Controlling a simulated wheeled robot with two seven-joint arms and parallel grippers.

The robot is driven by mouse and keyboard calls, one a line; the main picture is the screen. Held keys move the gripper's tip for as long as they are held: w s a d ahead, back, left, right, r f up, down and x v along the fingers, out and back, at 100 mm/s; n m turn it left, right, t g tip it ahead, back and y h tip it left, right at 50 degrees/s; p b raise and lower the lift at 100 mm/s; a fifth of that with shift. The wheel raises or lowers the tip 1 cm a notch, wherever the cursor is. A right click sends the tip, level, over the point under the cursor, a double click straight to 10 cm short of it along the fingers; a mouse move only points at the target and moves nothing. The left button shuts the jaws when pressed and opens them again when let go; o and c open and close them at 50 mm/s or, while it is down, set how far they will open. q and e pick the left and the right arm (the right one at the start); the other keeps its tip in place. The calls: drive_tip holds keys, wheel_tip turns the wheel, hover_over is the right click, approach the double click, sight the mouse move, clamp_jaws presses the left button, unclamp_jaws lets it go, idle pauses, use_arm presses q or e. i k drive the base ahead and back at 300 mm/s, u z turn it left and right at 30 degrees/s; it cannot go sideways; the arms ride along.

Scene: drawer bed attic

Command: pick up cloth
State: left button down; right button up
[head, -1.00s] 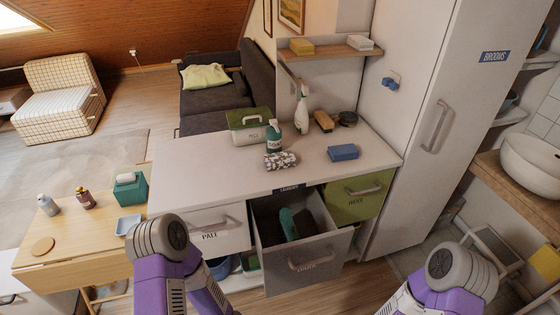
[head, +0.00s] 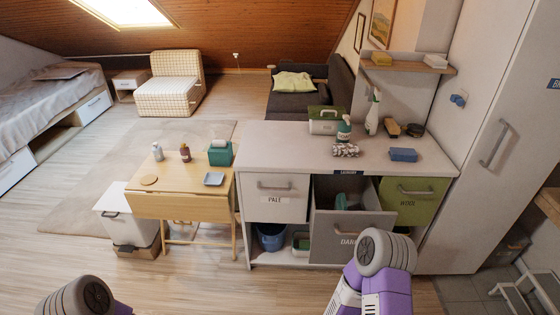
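A crumpled black-and-white patterned cloth (head: 345,150) lies on the white counter (head: 280,145), in front of a teal bottle (head: 344,128). A flat blue piece (head: 403,155), cloth or sponge, lies to its right near the front edge. A pale yellow-green cloth or cushion (head: 294,81) lies on the dark sofa behind the counter. Only grey and purple links of my two arms show at the bottom of the head view. Neither gripper is in view, so what they hold cannot be seen.
A grey drawer (head: 350,238) stands open below the counter, with a dark green item (head: 347,200) inside. A spray bottle (head: 373,113), brushes (head: 390,128) and a green-lidded box (head: 324,120) stand on the counter. A wooden table (head: 180,205) adjoins on the left. The floor at left is mostly clear.

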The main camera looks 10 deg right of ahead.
sight(351, 149)
drive_tip(key=u, duration=3.35)
drive_tip(key=i, duration=0.15)
drive_tip(key=z, duration=2.45)
drive_tip(key=i, duration=1.65)
drive_tip(key=z, duration=0.8)
